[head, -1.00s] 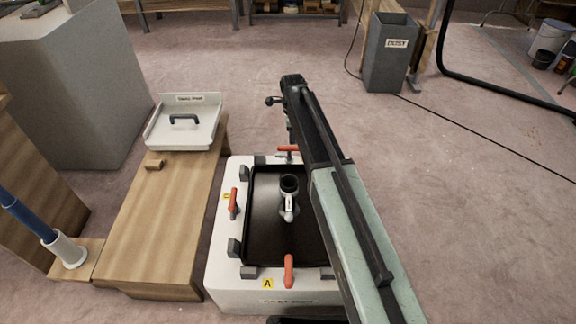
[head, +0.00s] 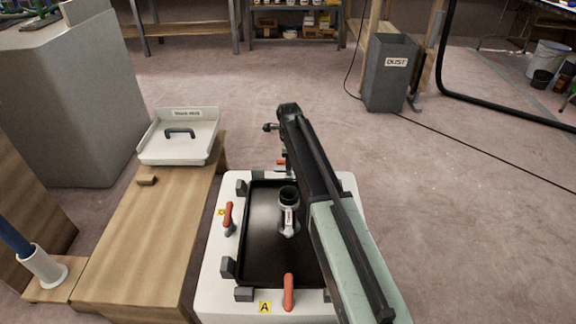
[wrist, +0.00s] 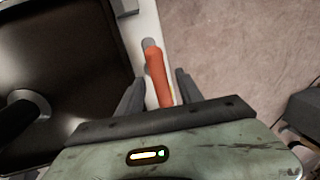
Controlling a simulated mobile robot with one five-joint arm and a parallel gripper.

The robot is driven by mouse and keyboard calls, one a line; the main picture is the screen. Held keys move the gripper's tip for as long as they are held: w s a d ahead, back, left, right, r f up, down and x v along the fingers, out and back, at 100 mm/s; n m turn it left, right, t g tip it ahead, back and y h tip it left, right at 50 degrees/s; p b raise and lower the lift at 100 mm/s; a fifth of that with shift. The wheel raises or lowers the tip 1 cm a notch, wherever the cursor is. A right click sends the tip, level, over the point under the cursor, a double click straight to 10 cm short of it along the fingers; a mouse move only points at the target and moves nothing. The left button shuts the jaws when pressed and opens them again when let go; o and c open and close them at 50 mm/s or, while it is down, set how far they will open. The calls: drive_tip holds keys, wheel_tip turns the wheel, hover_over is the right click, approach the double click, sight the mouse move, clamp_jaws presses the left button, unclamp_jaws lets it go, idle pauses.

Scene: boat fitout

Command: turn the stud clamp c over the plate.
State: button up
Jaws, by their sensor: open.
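The dark plate (head: 262,235) lies in a pale frame, and red-orange stud clamps stand around it. One clamp (head: 281,162) at the far edge is mostly hidden by my arm in the head view; its letter is not visible. In the wrist view an orange clamp handle (wrist: 157,72) lies along the pale rim, beside the plate. My gripper (wrist: 159,80) is open, with one finger on each side of this handle. I cannot tell if they touch it. The plate (wrist: 60,60) is left of it in the wrist view.
A clamp marked A (head: 289,292) is at the near edge, another clamp (head: 228,217) at the left edge. A dark-topped fitting (head: 288,205) stands on the plate. A wooden bench (head: 150,230) with a white tray (head: 180,152) is at left.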

drive_tip(key=shift+r, duration=0.1)
drive_tip(key=shift+c, duration=0.3)
clamp_jaws()
drive_tip(key=n+y, duration=0.1)
drive_tip(key=n, duration=0.3)
drive_tip(key=shift+d+n, duration=0.1)
drive_tip(key=shift+n, duration=0.2)
drive_tip(key=n, duration=0.4)
drive_tip(key=shift+w+n+g+y, duration=0.1)
drive_tip(key=shift+n+g+y, duration=0.2)
drive_tip(key=n, duration=0.4)
drive_tip(key=shift+w+d+g+y, duration=0.1)
drive_tip(key=shift+g+y, duration=0.2)
drive_tip(key=shift+n+g, duration=0.5)
drive_tip(key=shift+n, duration=1.9)
